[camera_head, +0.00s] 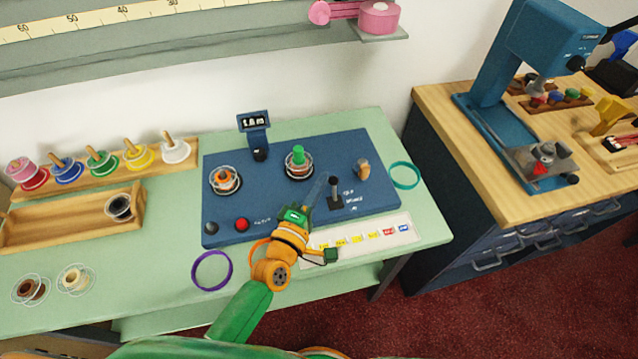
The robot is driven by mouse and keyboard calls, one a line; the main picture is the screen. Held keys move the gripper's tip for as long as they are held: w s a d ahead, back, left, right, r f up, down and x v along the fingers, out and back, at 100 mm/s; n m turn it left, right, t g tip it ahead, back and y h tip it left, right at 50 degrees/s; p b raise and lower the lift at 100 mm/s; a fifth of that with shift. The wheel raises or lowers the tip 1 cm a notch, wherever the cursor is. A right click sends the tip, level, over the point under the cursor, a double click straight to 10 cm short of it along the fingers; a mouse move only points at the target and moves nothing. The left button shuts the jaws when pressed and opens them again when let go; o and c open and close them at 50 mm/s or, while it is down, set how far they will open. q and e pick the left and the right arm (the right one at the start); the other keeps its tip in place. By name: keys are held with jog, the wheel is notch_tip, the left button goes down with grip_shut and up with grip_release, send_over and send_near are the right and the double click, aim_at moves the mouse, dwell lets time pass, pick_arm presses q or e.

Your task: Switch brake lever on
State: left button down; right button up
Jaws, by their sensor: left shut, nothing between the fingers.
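The brake lever (334,188) is a small black lever with a dark knob, standing up from a slotted base on the blue panel (270,200). Small white lettering is printed to its right, too blurred to read surely. My left gripper (318,188), on a green and orange arm, reaches in from below. Its fingers are shut and empty, just left of the lever. I cannot tell whether they touch it. My right gripper is out of view.
The panel also carries two spool spindles (225,180), a wooden knob (362,168), a red button (242,224) and a small display (254,122). A purple ring (212,270) and a teal ring (404,175) lie on the green counter. Thread spools (102,162) stand at left.

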aim_at(335, 180)
pick_arm(q)
jog(key=shift+s+d+f+m+t+h+b, duration=0.1)
jog(key=shift+s+f+m+t+h+b, duration=0.2)
jog(key=shift+b, duration=0.75)
jog(key=shift+s+d+f+m+t+h+b, duration=0.1)
jog(key=shift+s+m+t+b, duration=0.25)
jog(key=shift+b, duration=0.65)
jog(key=shift+s+d+r+m+t+h+b, duration=0.1)
jog(key=shift+s+r+m+t+h+b, duration=0.15)
jog(key=shift+m+t+b, duration=0.4)
jog(key=shift+s+b, duration=0.2)
jog(key=shift+b, duration=0.1)
jog(key=shift+s+d+r, duration=0.1)
jog(key=shift+s+d, duration=0.1)
jog(key=shift+s, duration=0.3)
jog(key=shift+s+d, duration=0.15)
jog(key=shift+s, duration=0.1)
jog(key=shift+s+a+f, duration=0.2)
jog(key=shift+s+f, duration=0.1)
jog(key=shift+s, duration=0.05)
jog(key=b+v, duration=0.1)
jog(key=v, duration=0.5)
jog(key=shift+s+r, duration=0.1)
jog(key=shift+s, duration=0.05)
